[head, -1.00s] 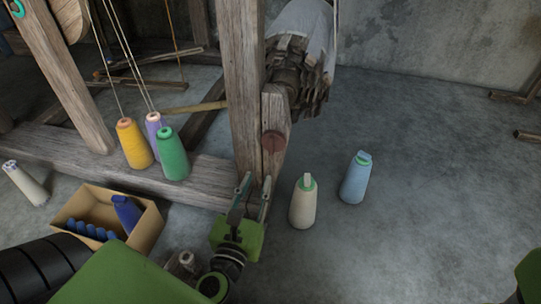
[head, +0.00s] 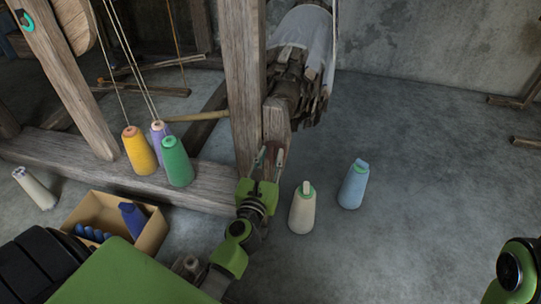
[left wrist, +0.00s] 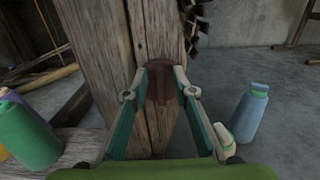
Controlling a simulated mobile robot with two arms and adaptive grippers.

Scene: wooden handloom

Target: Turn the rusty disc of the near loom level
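The rusty disc is a reddish-brown round piece on the near loom's wooden post. In the left wrist view the disc (left wrist: 160,80) is straight ahead, between my left fingertips, with a narrow raised part running down it. In the head view it is mostly hidden behind my left gripper (head: 270,158). The near loom (head: 246,90) is weathered wood. My left gripper (left wrist: 163,72) is open, its fingertips apart on either side of the disc; whether they touch it I cannot tell. Only part of my right arm shows at the lower right of the head view; its gripper is out of view.
A cream cone (head: 302,212) and a blue cone (head: 353,186) stand on the floor right of the post. Yellow (head: 138,152), purple and green (head: 177,163) cones stand on the loom beam. A cardboard box (head: 150,236) sits at lower left. Floor at right is clear.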

